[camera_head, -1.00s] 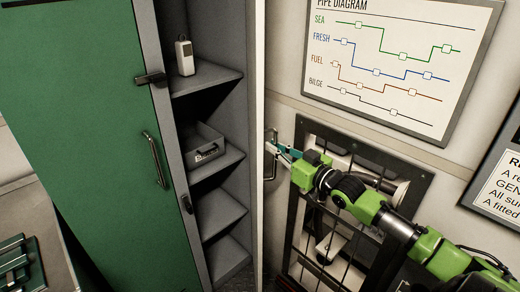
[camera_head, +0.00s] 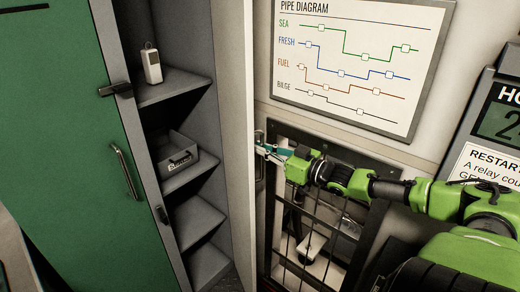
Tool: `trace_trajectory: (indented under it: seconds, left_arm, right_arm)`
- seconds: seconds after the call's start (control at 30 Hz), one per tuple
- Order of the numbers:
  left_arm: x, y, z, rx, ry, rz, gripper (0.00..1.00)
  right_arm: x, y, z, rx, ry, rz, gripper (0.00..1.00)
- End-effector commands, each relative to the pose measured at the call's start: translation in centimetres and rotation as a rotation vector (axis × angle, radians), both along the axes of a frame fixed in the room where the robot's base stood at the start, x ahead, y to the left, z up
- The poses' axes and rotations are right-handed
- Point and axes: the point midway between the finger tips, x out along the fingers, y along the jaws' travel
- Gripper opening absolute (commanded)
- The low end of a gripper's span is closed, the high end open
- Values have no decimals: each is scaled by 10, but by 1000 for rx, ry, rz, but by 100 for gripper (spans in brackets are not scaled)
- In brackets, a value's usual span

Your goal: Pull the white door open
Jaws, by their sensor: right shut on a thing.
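The white door (camera_head: 238,110) stands out from the right side of a grey shelved locker and shows as a narrow, nearly edge-on upright panel. The locker's inside is exposed to its left. A metal bar handle (camera_head: 259,170) is at the door's right edge. My right gripper (camera_head: 266,150) reaches in from the right and is shut on this handle; its fingers partly hide the handle's upper part. My left gripper is not in view.
The locker's shelves hold a small white device (camera_head: 152,65) and a grey bin (camera_head: 180,157). Behind my right arm are a barred dark frame (camera_head: 290,225) and a pipe diagram board (camera_head: 360,60).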

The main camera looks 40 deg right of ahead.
Motion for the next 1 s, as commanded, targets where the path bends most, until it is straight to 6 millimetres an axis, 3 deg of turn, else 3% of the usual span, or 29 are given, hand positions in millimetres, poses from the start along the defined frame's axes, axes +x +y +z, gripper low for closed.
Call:
trace_trajectory:
  seconds: [0.27, 0.3, 0.33, 0.73, 1.0]
  left_arm:
    - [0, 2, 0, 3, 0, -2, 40]
    - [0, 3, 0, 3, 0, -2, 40]
    - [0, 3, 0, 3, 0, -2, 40]
    - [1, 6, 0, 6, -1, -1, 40]
    - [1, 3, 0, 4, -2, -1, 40]
  right_arm:
    - [0, 0, 0, 0, 0, 0, 0]
    - [0, 0, 0, 0, 0, 0, 19]
    - [0, 0, 0, 0, 0, 0, 25]
    - [-1, 0, 0, 0, 0, -1, 25]
    - [-13, -3, -3, 2, 4, -2, 25]
